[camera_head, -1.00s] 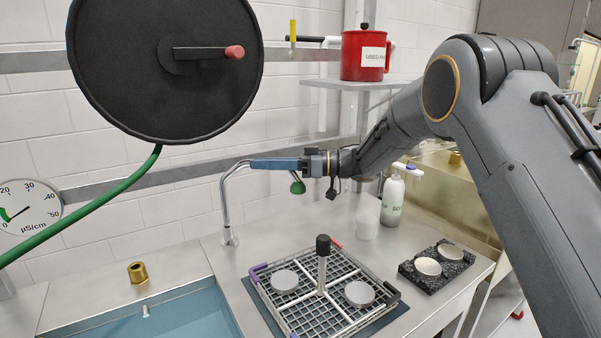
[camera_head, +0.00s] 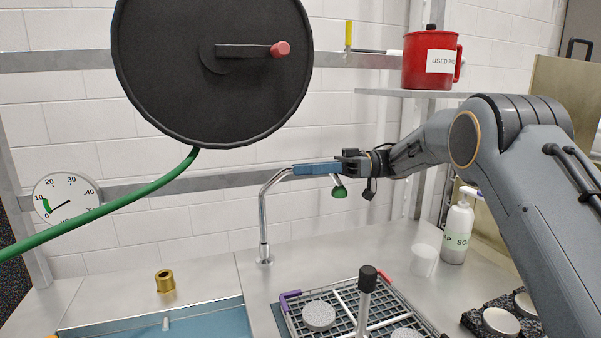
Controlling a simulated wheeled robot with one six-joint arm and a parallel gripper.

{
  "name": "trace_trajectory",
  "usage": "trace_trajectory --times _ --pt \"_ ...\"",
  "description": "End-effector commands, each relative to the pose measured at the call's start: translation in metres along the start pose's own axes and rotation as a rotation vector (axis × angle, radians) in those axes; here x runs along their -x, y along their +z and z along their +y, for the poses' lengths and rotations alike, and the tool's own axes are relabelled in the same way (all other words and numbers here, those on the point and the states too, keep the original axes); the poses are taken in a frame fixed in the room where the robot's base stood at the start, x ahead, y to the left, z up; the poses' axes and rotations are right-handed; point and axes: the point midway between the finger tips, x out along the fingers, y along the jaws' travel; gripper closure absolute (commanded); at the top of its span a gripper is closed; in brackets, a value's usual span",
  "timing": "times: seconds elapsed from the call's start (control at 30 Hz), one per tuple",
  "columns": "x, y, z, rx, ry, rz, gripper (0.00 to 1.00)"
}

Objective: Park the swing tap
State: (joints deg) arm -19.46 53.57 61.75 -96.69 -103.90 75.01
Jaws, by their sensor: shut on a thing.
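The swing tap is a chrome gooseneck (camera_head: 264,225) rising from the steel counter just right of the blue basin. Its upper arm bends to the right, and a green tip (camera_head: 339,192) hangs at its end. My gripper (camera_head: 305,170), with blue fingers, comes in from the right and is shut on the tap's spout near its upper bend. The fingers hide part of the spout. The spout points right, over the counter behind the wire rack, not over the basin (camera_head: 165,324).
A wire rack (camera_head: 375,318) with round discs and a black-knobbed post (camera_head: 367,280) stands below my gripper. A white cup (camera_head: 424,261) and soap bottle (camera_head: 458,230) stand at right. A black hose reel (camera_head: 212,65) with a green hose (camera_head: 110,205) hangs at upper left.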

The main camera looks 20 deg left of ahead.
Motion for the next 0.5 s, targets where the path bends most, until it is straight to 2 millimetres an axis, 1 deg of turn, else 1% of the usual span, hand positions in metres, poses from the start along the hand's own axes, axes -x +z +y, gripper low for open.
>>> trace_trajectory --times 0.03,0.33,0.37,0.4,0.47,0.5 --pt "-0.001 -0.001 -0.001 0.001 -0.002 0.000 1.00" --pt "0.013 0.000 -0.002 -0.001 0.012 0.002 1.00" --pt "0.014 0.000 -0.002 -0.001 0.013 0.002 0.83" --pt "0.015 0.000 -0.002 -0.001 0.014 0.002 0.76" --pt "0.017 0.000 -0.002 -0.001 0.017 0.003 0.67" --pt "0.018 0.000 -0.002 -0.001 0.018 0.003 0.67"
